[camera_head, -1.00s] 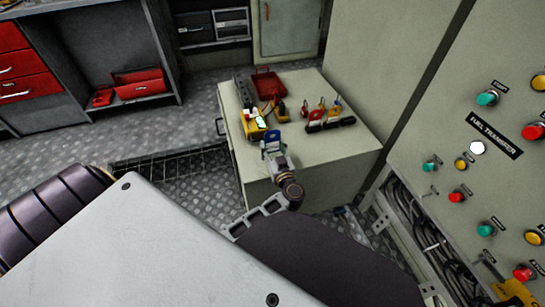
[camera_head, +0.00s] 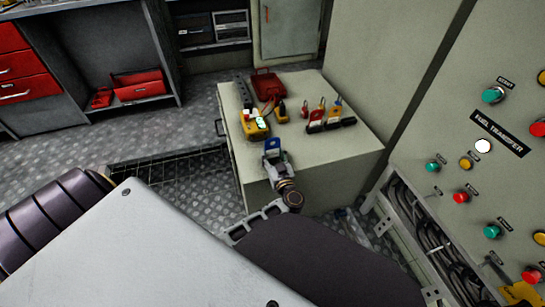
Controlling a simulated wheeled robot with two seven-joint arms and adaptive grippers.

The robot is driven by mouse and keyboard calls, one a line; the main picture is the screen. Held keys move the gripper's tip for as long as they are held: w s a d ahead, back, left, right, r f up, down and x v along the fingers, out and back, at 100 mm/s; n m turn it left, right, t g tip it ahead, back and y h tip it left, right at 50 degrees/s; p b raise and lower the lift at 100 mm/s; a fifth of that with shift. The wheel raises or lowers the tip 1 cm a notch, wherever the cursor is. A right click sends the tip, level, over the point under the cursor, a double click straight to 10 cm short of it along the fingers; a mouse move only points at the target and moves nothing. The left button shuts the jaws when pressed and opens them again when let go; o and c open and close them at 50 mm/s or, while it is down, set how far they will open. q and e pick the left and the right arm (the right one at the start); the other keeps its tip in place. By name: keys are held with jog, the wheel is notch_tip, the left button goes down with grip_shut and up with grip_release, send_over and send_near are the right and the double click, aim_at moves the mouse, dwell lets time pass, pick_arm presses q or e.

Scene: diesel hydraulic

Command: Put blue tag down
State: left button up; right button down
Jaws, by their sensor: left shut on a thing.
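The blue tag (camera_head: 272,146) is in the jaws of my left gripper (camera_head: 274,157), at the near left part of the cabinet top (camera_head: 340,150). The gripper is shut on it. The tag shows as a small blue piece at the fingertips. I cannot tell whether it touches the cabinet top. My right gripper is not in view.
On the cabinet top stand a yellow meter (camera_head: 256,127), a red tray (camera_head: 268,84) and a dark rack (camera_head: 331,125) with red and other small items. The near right top is clear. A fuel transfer panel (camera_head: 490,165) with buttons rises at the right.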

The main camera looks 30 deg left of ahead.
pick_arm(q)
jog(key=shift+f, duration=0.2)
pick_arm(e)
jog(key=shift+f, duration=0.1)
pick_arm(q)
jog(key=o, duration=0.9)
jog(key=shift+r, duration=0.15)
